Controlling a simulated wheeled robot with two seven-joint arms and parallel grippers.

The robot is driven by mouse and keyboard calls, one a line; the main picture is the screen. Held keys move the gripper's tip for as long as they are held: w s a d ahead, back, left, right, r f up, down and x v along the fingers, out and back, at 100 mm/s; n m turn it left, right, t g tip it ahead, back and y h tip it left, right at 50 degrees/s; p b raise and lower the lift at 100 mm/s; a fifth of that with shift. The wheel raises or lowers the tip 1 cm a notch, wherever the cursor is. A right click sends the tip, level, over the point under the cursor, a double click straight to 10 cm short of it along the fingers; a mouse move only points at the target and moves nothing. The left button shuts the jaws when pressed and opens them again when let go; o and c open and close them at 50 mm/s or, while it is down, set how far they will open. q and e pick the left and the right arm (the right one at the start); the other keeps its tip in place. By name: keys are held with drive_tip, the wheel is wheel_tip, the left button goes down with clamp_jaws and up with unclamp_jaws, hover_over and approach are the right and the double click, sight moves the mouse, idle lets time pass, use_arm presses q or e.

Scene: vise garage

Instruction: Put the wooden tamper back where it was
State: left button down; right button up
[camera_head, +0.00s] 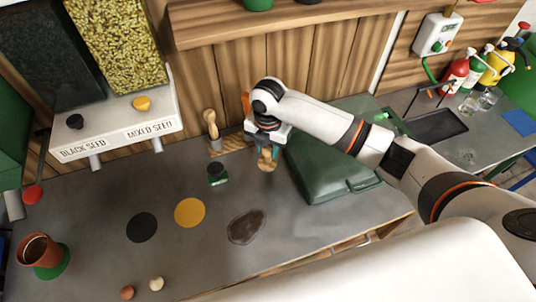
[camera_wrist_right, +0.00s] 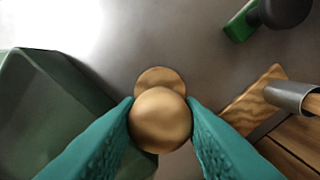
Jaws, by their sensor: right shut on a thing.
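The wooden tamper (camera_head: 269,164) is held upright by my right gripper (camera_head: 266,150), over the grey bench in front of the wooden wall. In the right wrist view the teal fingers (camera_wrist_right: 160,122) are shut on either side of its round knob (camera_wrist_right: 160,118), and its wider round foot shows just beyond. Whether the foot touches the bench I cannot tell. A wooden rack (camera_head: 233,143) stands against the wall, left of the tamper; it also shows in the right wrist view (camera_wrist_right: 250,105). My left gripper is not in view.
A wooden-handled tool (camera_head: 210,122) stands at the rack's left end. A small dark-topped green object (camera_head: 217,174) sits left of the tamper. A green lidded box (camera_head: 325,165) is close on the right. Black, yellow and brown round patches (camera_head: 248,228) lie in front.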

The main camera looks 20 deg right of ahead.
sight(268, 156)
wheel_tip(268, 156, down, 3)
drive_tip(key=shift+f+p, duration=0.15)
drive_tip(key=shift+p, duration=0.2)
drive_tip(key=shift+f, duration=0.35)
drive_tip(key=shift+f, duration=0.15)
drive_tip(key=o, duration=0.9)
wheel_tip(268, 156, up, 12)
drive_tip(key=shift+r+b, duration=0.15)
drive_tip(key=shift+b, duration=0.85)
